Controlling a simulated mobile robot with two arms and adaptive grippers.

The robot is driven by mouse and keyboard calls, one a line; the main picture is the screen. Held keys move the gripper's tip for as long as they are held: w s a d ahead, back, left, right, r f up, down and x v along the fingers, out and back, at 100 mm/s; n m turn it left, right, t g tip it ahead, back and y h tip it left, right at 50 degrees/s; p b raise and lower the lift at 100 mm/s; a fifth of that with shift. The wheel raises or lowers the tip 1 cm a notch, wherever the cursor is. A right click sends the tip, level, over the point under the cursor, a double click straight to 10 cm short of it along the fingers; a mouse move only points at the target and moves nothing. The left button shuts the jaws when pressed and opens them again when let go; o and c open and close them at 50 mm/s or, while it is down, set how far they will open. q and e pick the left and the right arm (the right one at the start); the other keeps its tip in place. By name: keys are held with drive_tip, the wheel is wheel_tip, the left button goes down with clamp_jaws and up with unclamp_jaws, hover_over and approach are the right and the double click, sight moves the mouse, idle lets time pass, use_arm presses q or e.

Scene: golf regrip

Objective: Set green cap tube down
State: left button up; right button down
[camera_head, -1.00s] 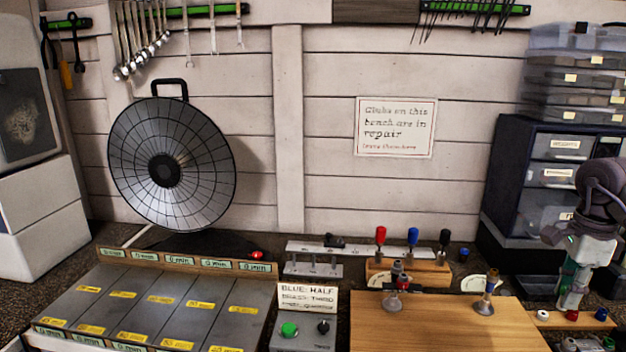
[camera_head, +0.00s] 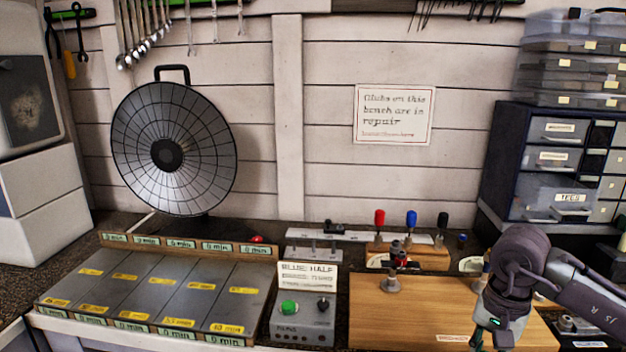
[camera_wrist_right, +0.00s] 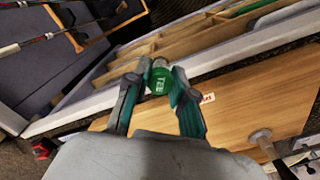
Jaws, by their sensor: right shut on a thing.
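The green cap tube (camera_wrist_right: 160,81) shows its round green top with pale lettering in the right wrist view. My right gripper (camera_wrist_right: 158,72) is shut on it, with a finger on each side. The tube's body below the cap is mostly hidden. The gripper is over the front edge of the wooden board (camera_wrist_right: 240,105). In the head view my right gripper (camera_head: 490,336) is at the lower right, in front of the wooden board (camera_head: 420,300); the tube cannot be made out there. My left gripper is not in view.
Metal clamps stand at the board's back, one of them (camera_head: 392,280) at its left. Behind are red (camera_head: 379,217), blue (camera_head: 411,218) and black handles (camera_head: 442,220). A control box (camera_head: 300,325) and grey tray (camera_head: 150,295) lie left. The board's middle is clear.

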drive_tip(key=s+a+f+n+b, duration=0.2)
drive_tip(key=s+a+f+n, duration=0.6)
drive_tip(key=s+a+n, duration=0.1)
drive_tip(key=shift+s+a, duration=0.6)
drive_tip(key=shift+s, duration=0.3)
